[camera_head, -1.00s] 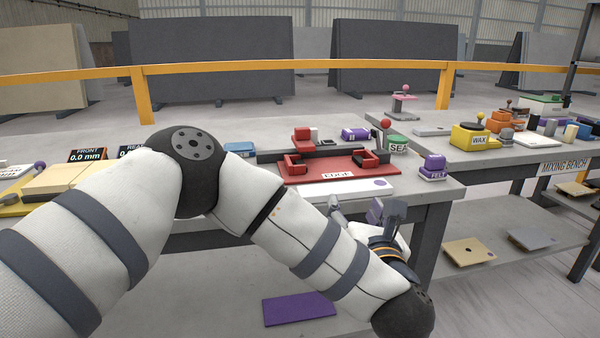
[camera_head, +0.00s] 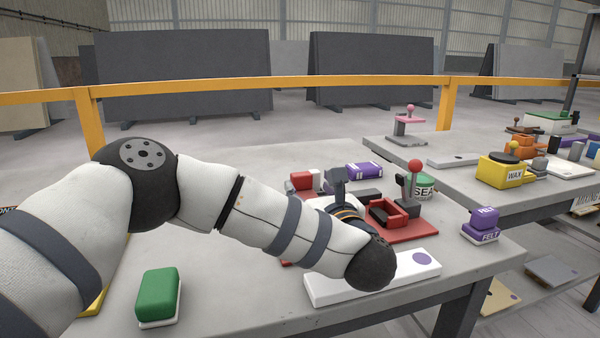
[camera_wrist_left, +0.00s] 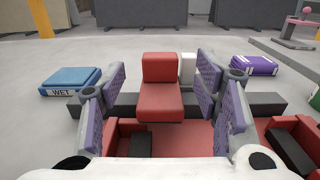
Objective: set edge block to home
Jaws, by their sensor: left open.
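The red edge block (camera_wrist_left: 160,85) has an L-shaped profile with a raised back part and stands on a dark bar in the left wrist view. It also shows in the head view (camera_head: 301,181), partly behind my arm. My left gripper (camera_wrist_left: 161,88) is open, its purple-padded fingers on either side of the block, with a visible gap on each side. In the head view my wrist hides most of that gripper. The red edge station base (camera_head: 418,229) carries a red cradle (camera_head: 388,212) at right. Its left part is hidden by my arm. My right gripper is not in view.
A lever with a red knob (camera_head: 415,166) stands by the cradle. A white slab (camera_head: 420,273) lies in front. A green block (camera_head: 158,296), a purple FELT block (camera_head: 481,226) and a blue WET block (camera_wrist_left: 70,81) stand around. A white piece (camera_wrist_left: 188,68) is just behind the red block.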

